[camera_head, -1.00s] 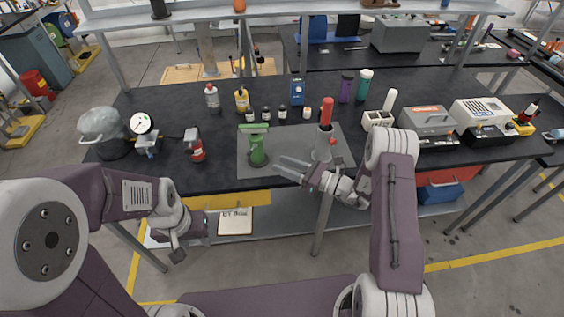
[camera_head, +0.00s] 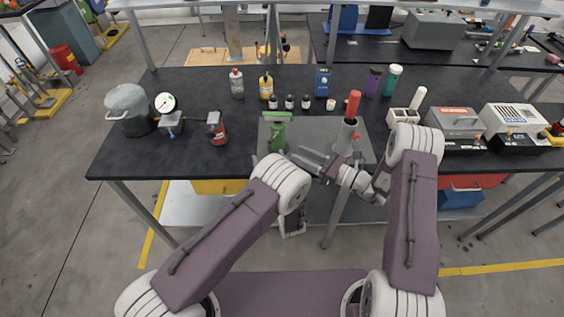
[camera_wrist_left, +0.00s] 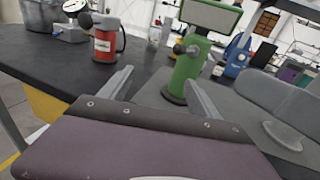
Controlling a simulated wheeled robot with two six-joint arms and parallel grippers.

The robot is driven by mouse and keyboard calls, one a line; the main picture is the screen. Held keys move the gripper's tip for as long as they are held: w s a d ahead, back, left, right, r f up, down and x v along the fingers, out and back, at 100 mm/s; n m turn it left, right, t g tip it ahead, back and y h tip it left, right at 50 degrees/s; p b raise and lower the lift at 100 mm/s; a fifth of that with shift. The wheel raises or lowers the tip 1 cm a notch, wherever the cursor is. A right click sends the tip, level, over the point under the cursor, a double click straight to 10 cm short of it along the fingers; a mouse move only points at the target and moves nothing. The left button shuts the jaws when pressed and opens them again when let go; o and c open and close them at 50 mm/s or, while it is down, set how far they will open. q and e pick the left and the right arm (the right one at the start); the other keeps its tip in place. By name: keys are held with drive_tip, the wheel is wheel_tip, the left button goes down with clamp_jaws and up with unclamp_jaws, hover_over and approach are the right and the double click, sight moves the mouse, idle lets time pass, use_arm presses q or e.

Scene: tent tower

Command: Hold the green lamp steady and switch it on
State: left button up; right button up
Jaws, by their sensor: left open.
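The green lamp (camera_head: 277,133) stands upright on a grey mat (camera_head: 318,128) near the table's front edge. In the left wrist view the lamp (camera_wrist_left: 188,72) shows a wide head, a round base and a small grey knob on its post. My left gripper (camera_wrist_left: 160,80) is open and empty, its fingers pointing at the lamp, which stands beyond their tips. In the head view my left forearm mostly hides that gripper. My right gripper (camera_head: 308,158) is low at the mat, right of the lamp, pointing left towards its base. Its finger gap is unclear.
A grey cylinder with a red top (camera_head: 350,120) stands just behind my right gripper. A red canister (camera_head: 217,130) stands left of the lamp, with a gauge (camera_head: 166,106) and a covered pot (camera_head: 130,108) further left. Small bottles (camera_head: 289,102) stand behind the mat.

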sight(279, 144)
use_arm(q)
drive_tip(key=d+h, duration=0.1)
drive_tip(key=d+m+h, duration=0.1)
drive_tip(key=d, duration=0.1)
drive_tip(key=d+f+m+t, duration=0.1)
drive_tip(key=shift+s+d+h, duration=0.15)
drive_tip(key=shift+s+h, duration=0.1)
drive_tip(key=shift+h, duration=0.15)
drive_tip(key=w, duration=0.6)
drive_tip(key=w+a, duration=0.1)
drive_tip(key=w, duration=0.2)
